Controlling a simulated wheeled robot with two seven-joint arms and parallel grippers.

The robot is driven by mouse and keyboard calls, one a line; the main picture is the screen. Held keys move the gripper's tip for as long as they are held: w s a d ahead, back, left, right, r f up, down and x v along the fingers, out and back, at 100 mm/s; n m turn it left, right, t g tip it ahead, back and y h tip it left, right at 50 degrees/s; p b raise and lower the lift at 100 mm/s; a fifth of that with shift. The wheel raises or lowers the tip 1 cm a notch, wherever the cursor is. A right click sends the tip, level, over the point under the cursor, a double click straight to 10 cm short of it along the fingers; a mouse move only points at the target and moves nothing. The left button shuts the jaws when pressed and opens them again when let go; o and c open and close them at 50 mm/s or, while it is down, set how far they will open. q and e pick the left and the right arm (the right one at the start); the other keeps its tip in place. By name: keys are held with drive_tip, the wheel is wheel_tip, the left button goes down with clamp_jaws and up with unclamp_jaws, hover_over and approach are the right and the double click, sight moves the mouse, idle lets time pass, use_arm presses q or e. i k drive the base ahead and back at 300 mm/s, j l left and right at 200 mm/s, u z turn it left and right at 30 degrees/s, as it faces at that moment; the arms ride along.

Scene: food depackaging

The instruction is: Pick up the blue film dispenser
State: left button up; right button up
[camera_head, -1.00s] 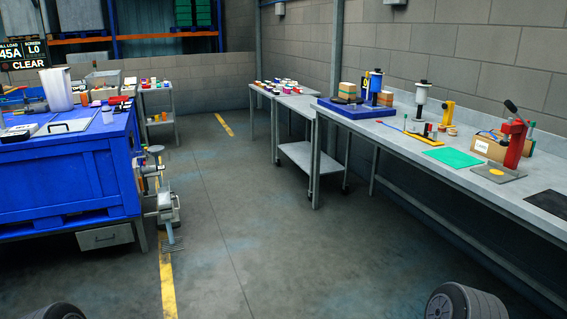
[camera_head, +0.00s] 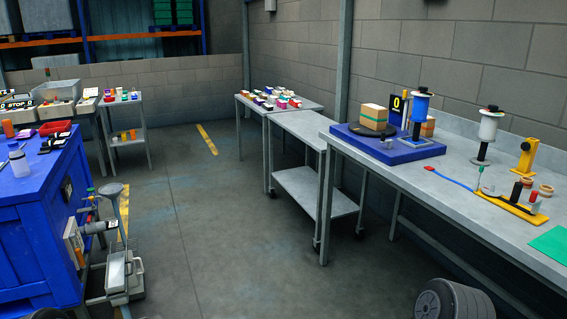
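The blue film dispenser (camera_head: 421,106) is an upright stand with a blue roll and a dark top. It stands at the blue platform (camera_head: 400,156) on the long grey bench, right of centre. Whether its foot rests on the platform or just behind it, I cannot tell. A similar dispenser with a white roll (camera_head: 488,127) stands to its right on the bench. Neither of my grippers shows in the view. Only a dark rounded part of mine shows at the bottom right, well below the bench top.
A cardboard box (camera_head: 374,116) sits on the dark turntable on the platform. A yellow stand (camera_head: 526,157) and a green mat (camera_head: 553,243) lie further right. A grey trolley (camera_head: 306,129) stands left of the bench, and a blue crate table (camera_head: 30,225) at far left.

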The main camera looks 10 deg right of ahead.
sight(421, 101)
drive_tip(key=i+z, duration=0.25)
drive_tip(key=i, duration=0.2)
drive_tip(key=i+j+z, duration=0.25)
drive_tip(key=i, duration=0.15)
drive_tip(key=i+j+z, duration=0.25)
drive_tip(key=i, duration=0.15)
drive_tip(key=i+j+z, duration=0.2)
drive_tip(key=z, duration=0.2)
drive_tip(key=i+j+z, duration=0.55)
drive_tip(key=j+z, duration=0.15)
drive_tip(key=z, duration=0.15)
drive_tip(key=i+j+z, duration=0.15)
drive_tip(key=j+z, duration=0.25)
drive_tip(key=i+j+z, duration=0.1)
drive_tip(key=j+z, duration=0.55)
drive_tip(key=j, duration=0.55)
